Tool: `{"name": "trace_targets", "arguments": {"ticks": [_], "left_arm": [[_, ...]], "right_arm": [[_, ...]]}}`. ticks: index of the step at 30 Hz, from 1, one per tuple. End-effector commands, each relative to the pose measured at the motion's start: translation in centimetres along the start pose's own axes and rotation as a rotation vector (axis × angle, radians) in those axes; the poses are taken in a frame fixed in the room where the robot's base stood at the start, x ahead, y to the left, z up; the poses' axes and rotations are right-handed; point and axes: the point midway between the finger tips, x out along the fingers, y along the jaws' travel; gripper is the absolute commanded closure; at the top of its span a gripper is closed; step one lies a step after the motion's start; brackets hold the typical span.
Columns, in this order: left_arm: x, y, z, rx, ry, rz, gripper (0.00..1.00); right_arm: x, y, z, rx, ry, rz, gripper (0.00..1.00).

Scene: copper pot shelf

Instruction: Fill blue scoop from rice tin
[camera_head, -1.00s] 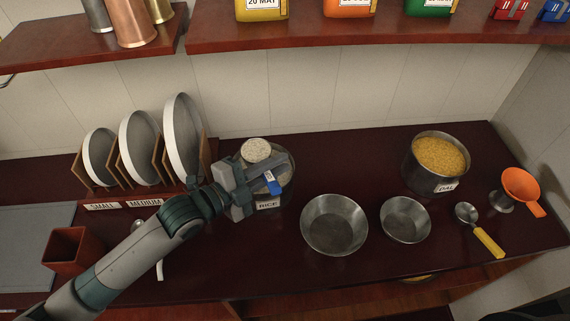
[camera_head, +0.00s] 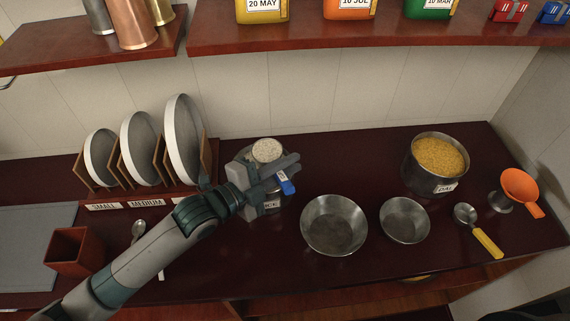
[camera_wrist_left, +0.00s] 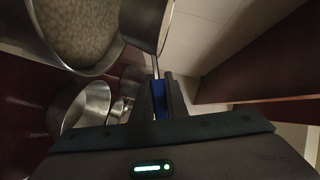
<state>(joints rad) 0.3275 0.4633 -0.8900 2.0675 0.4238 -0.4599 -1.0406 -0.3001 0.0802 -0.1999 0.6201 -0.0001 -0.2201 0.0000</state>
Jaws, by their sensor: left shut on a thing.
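The rice tin (camera_head: 270,205), a metal pot with a partly covered RICE label, stands on the counter behind my left gripper. My left gripper (camera_head: 281,177) is shut on the blue handle (camera_head: 287,188) of the scoop. The scoop's round bowl (camera_head: 267,150) shows pale grains heaped in it, over the tin's far side. In the left wrist view the blue handle (camera_wrist_left: 159,98) sits between the fingers, and the metal bowl (camera_wrist_left: 145,24) is beside the tin's rice (camera_wrist_left: 82,30). The gripper hides much of the tin. My right gripper is not in view.
Two empty metal bowls (camera_head: 334,226) (camera_head: 405,220) stand right of the tin. Farther right are the dal pot (camera_head: 432,180), a yellow-handled scoop (camera_head: 478,231) and an orange funnel (camera_head: 520,187). A plate rack (camera_head: 158,170) stands left. A shelf (camera_head: 370,38) overhangs behind.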

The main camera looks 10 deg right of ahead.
Motion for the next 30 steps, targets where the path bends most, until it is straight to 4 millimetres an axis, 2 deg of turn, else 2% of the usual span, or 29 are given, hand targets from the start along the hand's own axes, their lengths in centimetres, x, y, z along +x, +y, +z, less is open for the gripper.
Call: {"name": "trace_targets", "arguments": {"ticks": [5,15,25,30], "left_arm": [[-0.4,0.0,0.3,0.002,-0.001,0.000,1.00],[-2.5,-0.3,1.7,0.001,0.000,0.000,1.00],[-2.4,-0.3,1.6,0.000,0.001,-0.001,1.00],[-1.3,-0.3,0.8,-0.002,0.002,-0.002,1.00]], "right_arm": [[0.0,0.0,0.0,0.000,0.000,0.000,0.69],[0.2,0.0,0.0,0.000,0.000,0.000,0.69],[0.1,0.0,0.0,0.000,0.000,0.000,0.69],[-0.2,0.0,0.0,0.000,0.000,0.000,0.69]]}}
